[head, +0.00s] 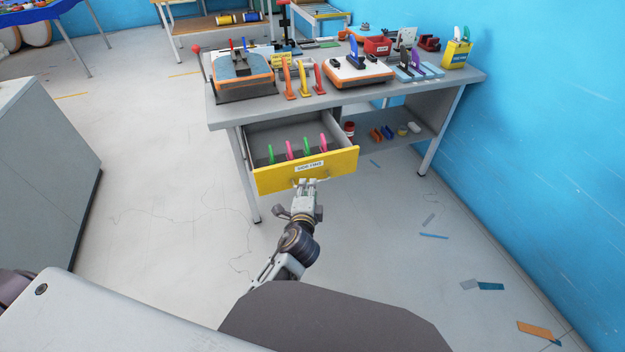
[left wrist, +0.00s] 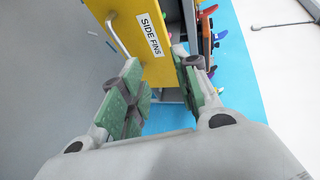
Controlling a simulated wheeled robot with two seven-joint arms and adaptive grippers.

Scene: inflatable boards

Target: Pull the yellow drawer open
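The yellow drawer (head: 275,182) stands pulled out of the grey workbench in the head view, with its inside showing. Its front carries a white "SIDE FINS" label (head: 309,166). Several green and pink fins stand inside it. In the left wrist view the yellow front (left wrist: 150,68) has a pale bar handle (left wrist: 104,34) at upper left. My left gripper (head: 306,183) is just in front of the drawer front, below the label. In the left wrist view its green-padded fingers (left wrist: 160,95) are apart, with no handle visible between them. My right gripper is not in view.
A lower shelf (head: 395,140) right of the drawer holds small items. A blue wall bounds the right. A grey cabinet (head: 40,170) stands left. Floor before the drawer is mostly clear.

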